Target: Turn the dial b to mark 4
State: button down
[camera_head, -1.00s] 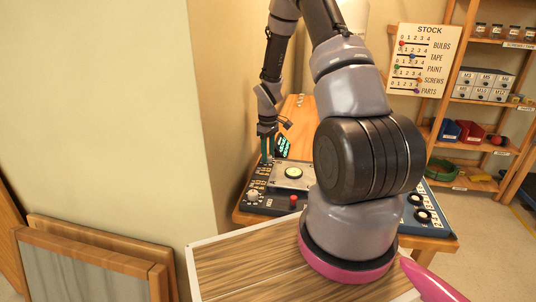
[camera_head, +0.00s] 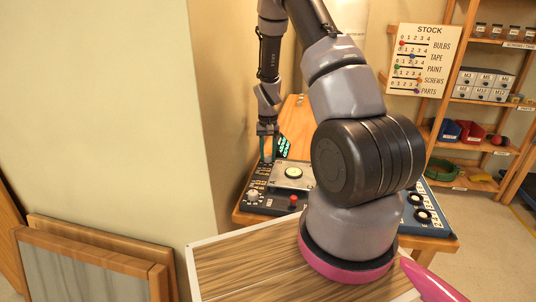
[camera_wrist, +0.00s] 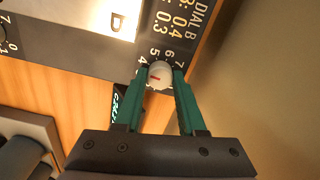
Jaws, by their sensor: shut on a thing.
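Dial b (camera_wrist: 158,76) is a small white knob with a short red line on its face. In the wrist view it sits between the two teal fingers of my gripper (camera_wrist: 160,68), which are shut on it from both sides. Numbers 4, 5, 6 and 7 show around its far side. The red line lies nearly level in the picture; which mark it points to, I cannot tell. In the head view my gripper (camera_head: 267,150) points down at the back left of the dark panel (camera_head: 262,206), and the dial is too small to make out there.
The panel carries a metal plate with a pale green round button (camera_head: 293,174), a white knob (camera_head: 253,195) and a red button (camera_head: 293,199). A blue panel with black knobs (camera_head: 417,199) is at right. A wall stands close on the left.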

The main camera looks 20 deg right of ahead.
aim_at(268, 156)
jog(key=shift+m, duration=1.2)
jog(key=c, duration=0.5)
grip_release()
jog(key=shift+r, duration=0.1)
notch_tip(268, 156, up, 11)
